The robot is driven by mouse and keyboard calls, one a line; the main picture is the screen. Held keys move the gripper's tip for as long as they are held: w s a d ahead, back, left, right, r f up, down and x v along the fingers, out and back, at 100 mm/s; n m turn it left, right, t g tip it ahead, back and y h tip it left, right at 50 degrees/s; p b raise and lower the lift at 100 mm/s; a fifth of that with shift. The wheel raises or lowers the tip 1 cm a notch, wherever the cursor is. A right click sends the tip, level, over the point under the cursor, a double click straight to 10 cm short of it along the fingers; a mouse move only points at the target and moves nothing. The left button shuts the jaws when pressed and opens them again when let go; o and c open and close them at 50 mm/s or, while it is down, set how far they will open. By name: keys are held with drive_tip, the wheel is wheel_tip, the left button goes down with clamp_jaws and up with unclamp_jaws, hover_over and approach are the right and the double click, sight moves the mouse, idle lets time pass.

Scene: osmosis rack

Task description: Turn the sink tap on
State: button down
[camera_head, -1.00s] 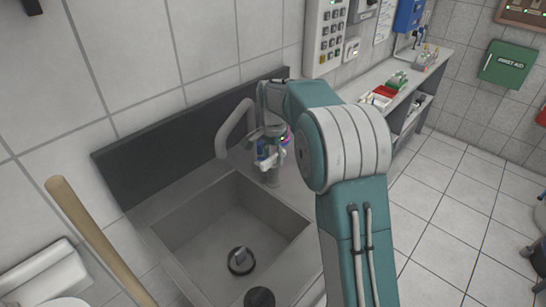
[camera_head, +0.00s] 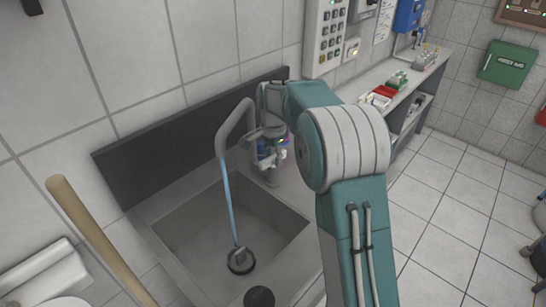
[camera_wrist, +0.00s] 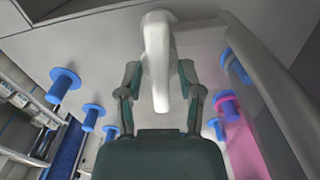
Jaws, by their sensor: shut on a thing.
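The sink (camera_head: 190,225) is a grey basin with a dark backsplash. The tap's curved grey spout (camera_head: 222,135) arches over the basin. A blue stream of water (camera_head: 229,195) runs from it down to the drain (camera_head: 241,261). My gripper (camera_head: 270,150) is at the tap's base, right of the spout, and my own arm partly covers this spot. In the wrist view the gripper's dark fingers (camera_wrist: 160,88) are shut on a pale tap handle (camera_wrist: 157,50), one on each side of it.
Several blue spool-shaped items (camera_wrist: 63,84) and a pink item (camera_wrist: 243,145) surround the gripper in the wrist view. A wooden handle (camera_head: 90,230) rises at the left. A counter (camera_head: 425,72) with small racks runs along the right wall. The tiled floor (camera_head: 460,230) at right is mostly clear.

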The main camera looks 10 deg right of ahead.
drive_tip(key=m, duration=0.6)
drive_tip(key=shift+w+m, duration=0.1)
drive_tip(key=shift+m, duration=0.3)
idle(0.4)
drive_tip(key=c, duration=0.6)
unclamp_jaws()
